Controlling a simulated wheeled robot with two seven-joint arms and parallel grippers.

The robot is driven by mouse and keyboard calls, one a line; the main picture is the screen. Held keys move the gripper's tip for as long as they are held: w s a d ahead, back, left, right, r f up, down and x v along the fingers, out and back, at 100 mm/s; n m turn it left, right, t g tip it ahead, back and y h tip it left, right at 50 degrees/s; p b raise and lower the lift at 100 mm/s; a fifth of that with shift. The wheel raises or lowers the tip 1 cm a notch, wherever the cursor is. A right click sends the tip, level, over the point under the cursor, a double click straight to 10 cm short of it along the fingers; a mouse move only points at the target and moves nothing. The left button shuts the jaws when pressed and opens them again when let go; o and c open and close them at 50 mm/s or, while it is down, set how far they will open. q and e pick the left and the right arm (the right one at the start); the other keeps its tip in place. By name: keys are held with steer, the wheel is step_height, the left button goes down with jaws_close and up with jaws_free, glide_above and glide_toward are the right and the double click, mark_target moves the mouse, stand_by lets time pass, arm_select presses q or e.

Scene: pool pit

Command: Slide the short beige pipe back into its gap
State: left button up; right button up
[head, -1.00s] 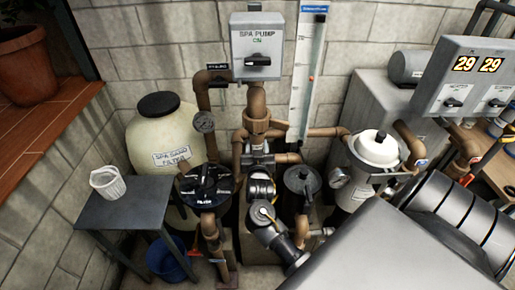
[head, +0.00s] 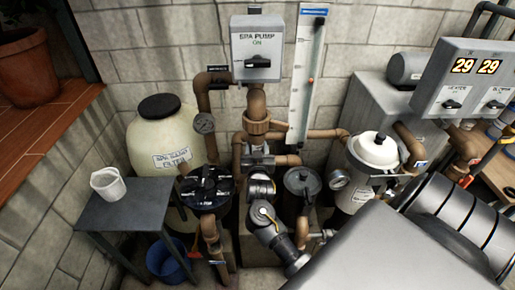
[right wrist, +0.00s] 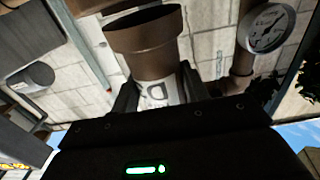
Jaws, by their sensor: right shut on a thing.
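My right gripper (head: 258,160) reaches in from the lower right, among the pump pipes. It is shut on the short beige pipe, whose light surface (head: 258,149) shows as a small patch below a brown collar (head: 257,126). In the right wrist view, a light piece with dark lettering (right wrist: 160,93) lies between the two dark fingers. The wide brown collar (right wrist: 148,35) shows beyond it. I cannot tell whether the pipe is seated or apart from its neighbours; the gripper hides most of it. My left gripper is not in view.
The spa pump box (head: 258,48) hangs above. Black-lidded units stand left (head: 207,188) and right (head: 303,181) of my gripper. A white filter housing (head: 376,150) stands right; a small table (head: 135,205) stands left.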

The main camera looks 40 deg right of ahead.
steer(key=shift+w+d, duration=0.2)
steer(key=shift+c, duration=0.8)
steer(key=shift+c, duration=1.1)
steer(key=shift+o, duration=0.2)
steer(key=shift+w+d+f+b, duration=0.1)
steer(key=shift+f+b, duration=0.15)
steer(key=shift+b, duration=0.05)
steer(key=shift+f, duration=0.1)
steer(key=shift+w+d+f, duration=0.2)
steer(key=shift+w+d, duration=0.05)
steer(key=shift+w, duration=0.05)
steer(key=shift+c, duration=0.2)
